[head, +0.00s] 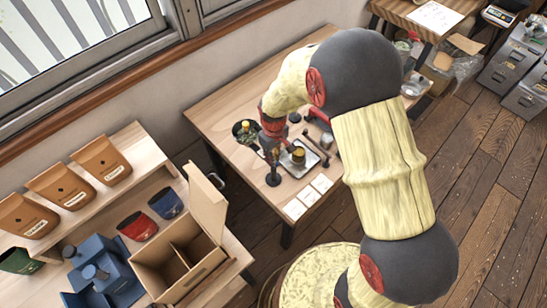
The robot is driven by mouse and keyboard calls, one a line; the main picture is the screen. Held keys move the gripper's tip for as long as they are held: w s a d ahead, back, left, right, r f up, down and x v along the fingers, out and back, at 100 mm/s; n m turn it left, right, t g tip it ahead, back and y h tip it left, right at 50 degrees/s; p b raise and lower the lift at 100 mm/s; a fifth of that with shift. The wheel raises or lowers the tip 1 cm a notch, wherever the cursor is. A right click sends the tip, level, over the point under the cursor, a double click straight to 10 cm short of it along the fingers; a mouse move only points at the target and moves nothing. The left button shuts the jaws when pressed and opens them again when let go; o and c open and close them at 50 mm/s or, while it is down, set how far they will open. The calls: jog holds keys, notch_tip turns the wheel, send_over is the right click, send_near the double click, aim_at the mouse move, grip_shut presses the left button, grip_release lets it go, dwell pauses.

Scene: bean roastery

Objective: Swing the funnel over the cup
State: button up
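A small brass-coloured cup (298,155) stands on a flat grey tray or scale (300,168) on the wooden table. A dark upright with a round base (273,179) stands just left of it. I cannot clearly make out the funnel; it may be among the small parts by the upright and my gripper. My gripper (274,150) is low over the table, beside the upright and left of the cup. Its fingertips are too small and crowded to tell whether they are open, or touching anything.
A dark round container (245,131) stands left of my gripper. White cards (308,196) lie at the table's front edge. A dark tool (316,148) lies right of the tray. An open cardboard box (180,255) and brown pouches (101,160) are at lower left. The table's back left is clear.

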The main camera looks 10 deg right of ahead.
grip_shut()
dwell(0.4)
jog(key=shift+m, duration=0.3)
jog(key=m+p, duration=0.1)
jog(key=m, duration=0.2)
jog(key=shift+m, duration=0.4)
jog(key=m, duration=0.4)
jog(key=shift+m, duration=0.3)
jog(key=m+p, duration=0.1)
jog(key=m, duration=0.7)
jog(key=shift+m, duration=0.6)
jog(key=shift+o, duration=1.9)
grip_release()
